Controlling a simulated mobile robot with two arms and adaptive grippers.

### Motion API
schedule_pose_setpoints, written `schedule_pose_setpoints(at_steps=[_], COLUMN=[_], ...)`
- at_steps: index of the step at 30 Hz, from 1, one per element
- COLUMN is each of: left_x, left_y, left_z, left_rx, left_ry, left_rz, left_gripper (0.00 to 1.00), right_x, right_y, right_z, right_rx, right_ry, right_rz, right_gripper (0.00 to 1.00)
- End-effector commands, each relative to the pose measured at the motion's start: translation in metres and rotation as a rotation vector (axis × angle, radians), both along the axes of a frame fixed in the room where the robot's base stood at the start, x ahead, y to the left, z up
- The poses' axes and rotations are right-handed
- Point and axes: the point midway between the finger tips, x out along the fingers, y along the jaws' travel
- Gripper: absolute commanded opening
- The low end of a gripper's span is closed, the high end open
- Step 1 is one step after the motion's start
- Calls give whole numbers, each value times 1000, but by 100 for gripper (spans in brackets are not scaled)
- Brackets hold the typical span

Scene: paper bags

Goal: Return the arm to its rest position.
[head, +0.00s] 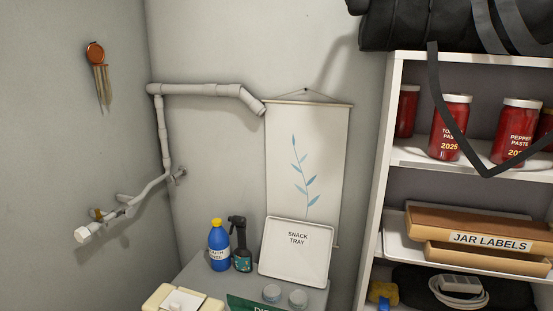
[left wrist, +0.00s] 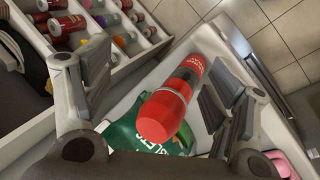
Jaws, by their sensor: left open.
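My left gripper (left wrist: 158,78) shows in the left wrist view, with its two dark-padded fingers spread wide apart. A red bottle or jar (left wrist: 165,112) with a pale band lies tilted beyond the fingers, in the gap between them. I cannot tell how far it is from them, but neither finger is closed on it. No gripper or arm of mine shows in the head view. My right gripper is not in view.
In the left wrist view, the red bottle lies in a white container (left wrist: 213,38) with a green lettered item (left wrist: 135,140). A drawer or rack of bottles (left wrist: 100,22) is upper left. The head view shows a shelf (head: 383,160), snack tray (head: 297,262), blue bottle (head: 219,247) and wall pipe (head: 200,89).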

Motion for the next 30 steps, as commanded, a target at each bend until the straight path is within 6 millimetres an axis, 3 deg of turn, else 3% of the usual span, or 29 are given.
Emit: schedule_pose_setpoints(at_steps=[8,15,28,30], left_x=[-33,-72,-141,-132], left_y=[52,122,227,223], left_z=[-37,-64,-76,-104], left_rx=[18,174,481,472], left_ry=[-156,-258,-278,-272], left_rz=[-75,-143,-304,-308], left_gripper=[78,78,78,78], right_x=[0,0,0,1], right_y=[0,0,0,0], right_z=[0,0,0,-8], right_rx=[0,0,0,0], right_ry=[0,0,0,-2], right_rz=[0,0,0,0], right_gripper=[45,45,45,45])
